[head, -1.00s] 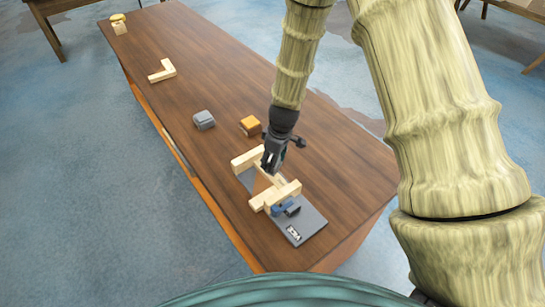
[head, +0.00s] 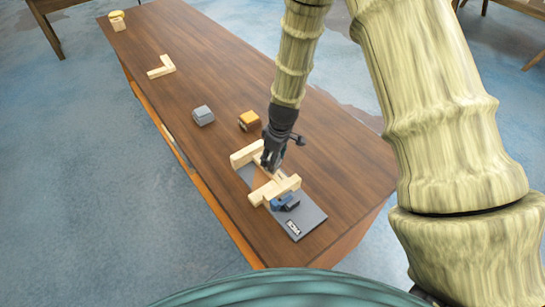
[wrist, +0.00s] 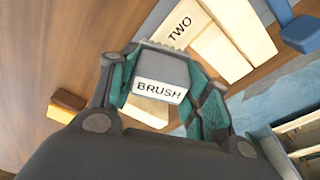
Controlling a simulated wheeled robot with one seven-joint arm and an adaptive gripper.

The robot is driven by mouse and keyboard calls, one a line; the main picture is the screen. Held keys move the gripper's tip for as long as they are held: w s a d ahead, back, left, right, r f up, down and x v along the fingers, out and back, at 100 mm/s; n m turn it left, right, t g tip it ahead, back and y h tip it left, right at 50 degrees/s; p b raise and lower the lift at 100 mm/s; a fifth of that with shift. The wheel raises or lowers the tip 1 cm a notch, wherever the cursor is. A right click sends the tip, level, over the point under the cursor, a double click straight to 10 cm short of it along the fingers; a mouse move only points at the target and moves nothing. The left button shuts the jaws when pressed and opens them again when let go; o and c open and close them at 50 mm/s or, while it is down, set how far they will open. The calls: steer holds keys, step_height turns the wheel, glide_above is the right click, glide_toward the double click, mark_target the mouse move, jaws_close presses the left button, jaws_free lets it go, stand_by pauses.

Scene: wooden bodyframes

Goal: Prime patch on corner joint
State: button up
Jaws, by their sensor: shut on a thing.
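My gripper (head: 270,163) is over the wooden frame (head: 284,187) in the head view, near the frame's far bar. In the wrist view my gripper (wrist: 162,72) is shut on a grey block-shaped brush (wrist: 160,84) whose pale face reads "BRUSH". A pale wooden bar marked "TWO" (wrist: 182,32) meets other pale bars just beyond the brush. The frame lies on a grey board (head: 311,216) with a small printed label. A patch on the joint cannot be made out, and whether the brush touches the wood cannot be told.
A blue clamp-like part (head: 285,202) sits at the frame's near side. An orange block (head: 249,120) and a grey block (head: 203,115) stand farther back.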

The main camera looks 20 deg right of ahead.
mark_target(255, 147)
steer(key=shift+f+b, duration=0.55)
steer(key=shift+f, duration=0.45)
stand_by(0.3)
